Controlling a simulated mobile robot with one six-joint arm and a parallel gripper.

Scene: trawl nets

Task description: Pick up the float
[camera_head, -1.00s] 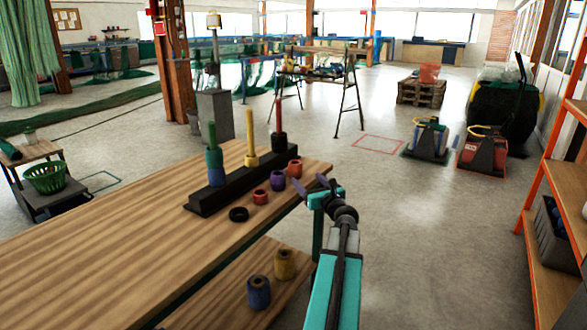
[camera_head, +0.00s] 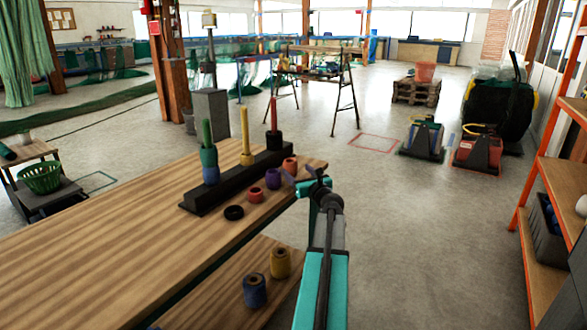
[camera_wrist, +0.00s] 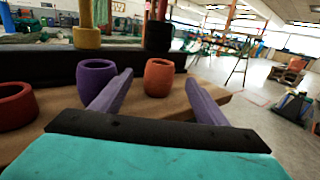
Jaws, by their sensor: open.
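Several small barrel-shaped floats stand on the wooden bench in front of a black peg rack. An orange float (camera_head: 290,165) is at the far end, then a purple float (camera_head: 273,179) and a red float (camera_head: 256,196). My gripper (camera_head: 299,176) is open and empty at the bench's right edge, close to the orange float. In the wrist view the orange float (camera_wrist: 159,78) shows between my two spread fingers, beyond them. The purple float (camera_wrist: 97,80) is just left of the left finger, partly hidden by it. The red float (camera_wrist: 16,106) is at the left edge.
The black rack (camera_head: 225,187) with three coloured pegs stands behind the floats, some pegs holding floats. A black ring (camera_head: 234,213) lies nearer on the bench (camera_head: 110,245). A blue float (camera_head: 255,290) and a yellow one (camera_head: 280,262) stand on the lower shelf.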

